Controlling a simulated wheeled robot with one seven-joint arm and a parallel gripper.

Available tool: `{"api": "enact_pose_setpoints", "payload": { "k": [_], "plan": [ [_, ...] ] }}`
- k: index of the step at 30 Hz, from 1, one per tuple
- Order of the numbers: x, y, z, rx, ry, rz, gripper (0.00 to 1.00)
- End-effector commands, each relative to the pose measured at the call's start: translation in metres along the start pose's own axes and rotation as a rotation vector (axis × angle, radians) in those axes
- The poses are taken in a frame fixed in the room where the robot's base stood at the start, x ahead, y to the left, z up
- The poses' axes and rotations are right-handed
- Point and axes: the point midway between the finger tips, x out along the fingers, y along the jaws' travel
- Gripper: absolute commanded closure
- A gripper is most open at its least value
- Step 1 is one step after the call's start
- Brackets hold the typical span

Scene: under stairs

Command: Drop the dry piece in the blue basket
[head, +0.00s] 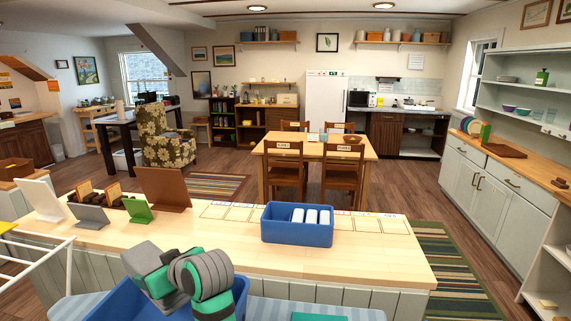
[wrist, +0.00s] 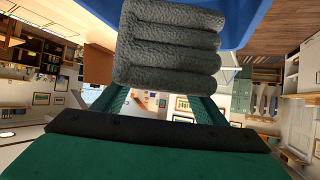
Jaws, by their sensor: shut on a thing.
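My gripper (wrist: 165,92) is shut on a grey, fluffy folded cloth (wrist: 170,45), whose thick layers show in the wrist view. In the head view the grey cloth (head: 143,258) appears at the end of my arm, partly hidden. A blue basket (head: 122,302) is at the bottom of the head view, below my gripper, with my arm covering part of it. Blue also shows behind the cloth in the wrist view. Another blue container (head: 297,235) stands on the counter and holds several white rolls. I cannot tell from sight whether the cloth is dry.
The light wooden counter (head: 370,262) stretches ahead, with small stands and a brown board (head: 163,188) at its left. A white rack (head: 35,262) is at the lower left. A blue striped surface (head: 320,312) lies in front of the counter. The counter's right part is mostly clear.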

Motion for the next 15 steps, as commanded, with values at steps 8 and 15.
{"api": "enact_pose_setpoints", "payload": {
  "k": [8,15],
  "plan": [
    [0.015,-0.001,0.026,0.002,0.000,0.000,0.75],
    [0.024,0.000,0.043,0.002,0.001,0.001,0.75]
  ]
}}
